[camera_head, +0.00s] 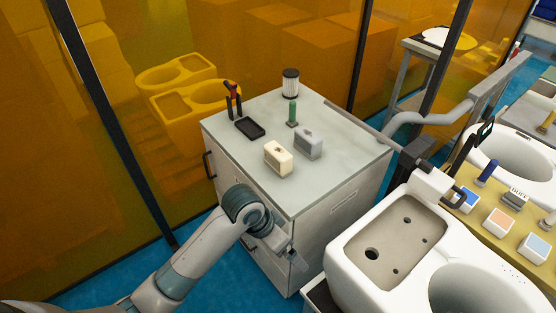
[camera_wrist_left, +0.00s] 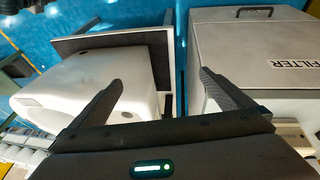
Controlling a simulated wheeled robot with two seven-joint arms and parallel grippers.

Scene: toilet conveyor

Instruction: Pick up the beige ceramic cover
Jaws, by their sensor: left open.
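The beige ceramic cover (camera_head: 278,158) is a small cream block on top of the grey-white cabinet (camera_head: 330,185), near its front left edge. A similar grey block (camera_head: 308,143) stands close to its right. My left gripper (camera_head: 292,260) is in front of the cabinet, below its top edge and apart from the cover. In the left wrist view my left gripper (camera_wrist_left: 162,84) has its fingers spread with nothing between them. My right gripper is not visible.
A white toilet (camera_head: 345,265) is at the right. The cabinet's front right top is clear.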

